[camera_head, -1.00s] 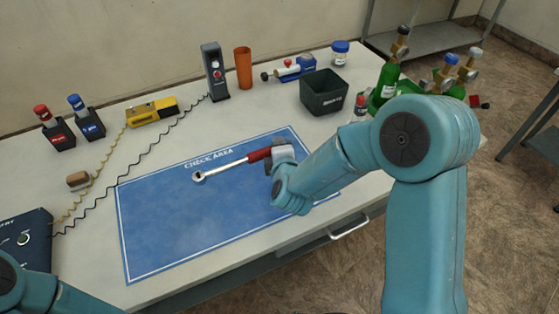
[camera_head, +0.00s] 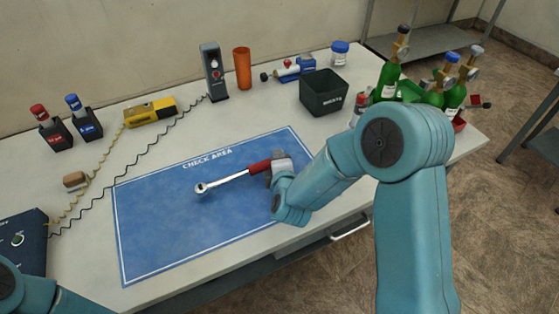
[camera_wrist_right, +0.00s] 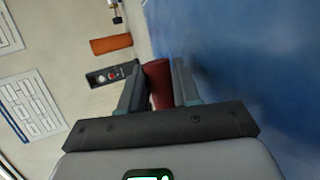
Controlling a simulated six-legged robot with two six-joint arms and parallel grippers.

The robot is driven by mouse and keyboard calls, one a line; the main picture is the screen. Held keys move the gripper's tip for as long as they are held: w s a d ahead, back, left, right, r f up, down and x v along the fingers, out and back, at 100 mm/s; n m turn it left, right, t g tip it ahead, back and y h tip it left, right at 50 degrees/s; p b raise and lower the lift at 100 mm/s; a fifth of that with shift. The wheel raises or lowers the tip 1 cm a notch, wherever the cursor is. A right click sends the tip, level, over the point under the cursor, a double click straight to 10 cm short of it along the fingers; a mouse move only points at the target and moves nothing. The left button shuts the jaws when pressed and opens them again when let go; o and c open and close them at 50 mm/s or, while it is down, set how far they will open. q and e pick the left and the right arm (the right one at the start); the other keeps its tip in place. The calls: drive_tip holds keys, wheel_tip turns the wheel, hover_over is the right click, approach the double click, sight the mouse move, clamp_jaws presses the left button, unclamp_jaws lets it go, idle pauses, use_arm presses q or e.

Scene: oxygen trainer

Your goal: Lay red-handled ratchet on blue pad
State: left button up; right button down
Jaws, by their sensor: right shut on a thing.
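The ratchet (camera_head: 222,181) has a red handle and a silver shaft with a round head at its left end. My right gripper (camera_head: 268,166) is shut on the red handle. In the right wrist view the red handle (camera_wrist_right: 158,84) sits between the two fingers of my right gripper (camera_wrist_right: 160,88). The ratchet is over the blue pad (camera_head: 160,230), which is marked "CHECK AREA"; whether it touches the pad I cannot tell. My left arm shows only at the lower left corner, and its gripper is out of view.
A black bin (camera_head: 324,93), an orange cup (camera_head: 242,68) and a grey meter (camera_head: 213,72) stand behind the pad. Green bottles (camera_head: 390,75) stand at the right. A yellow device (camera_head: 151,112) with coiled cords lies at the left. Most of the pad is clear.

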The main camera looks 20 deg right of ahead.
drive_tip(key=c, duration=0.8)
unclamp_jaws()
drive_tip(key=shift+r, duration=0.1)
drive_tip(key=shift+r+p, duration=0.4)
drive_tip(key=shift+p, duration=0.05)
drive_tip(key=shift+s+a+r, duration=0.15)
drive_tip(key=shift+s+r, duration=0.1)
drive_tip(key=b+v, duration=0.1)
drive_tip(key=v, duration=0.7)
drive_tip(key=shift+s+a, duration=0.1)
drive_tip(key=shift+s, duration=0.2)
drive_tip(key=b+v, duration=0.1)
drive_tip(key=b, duration=0.7)
drive_tip(key=shift+s+r, duration=0.2)
drive_tip(key=shift+s, duration=0.15)
drive_tip(key=shift+s+a+r+b, duration=0.15)
drive_tip(key=shift+s+r+b, duration=0.1)
drive_tip(key=shift+s+b, duration=0.15)
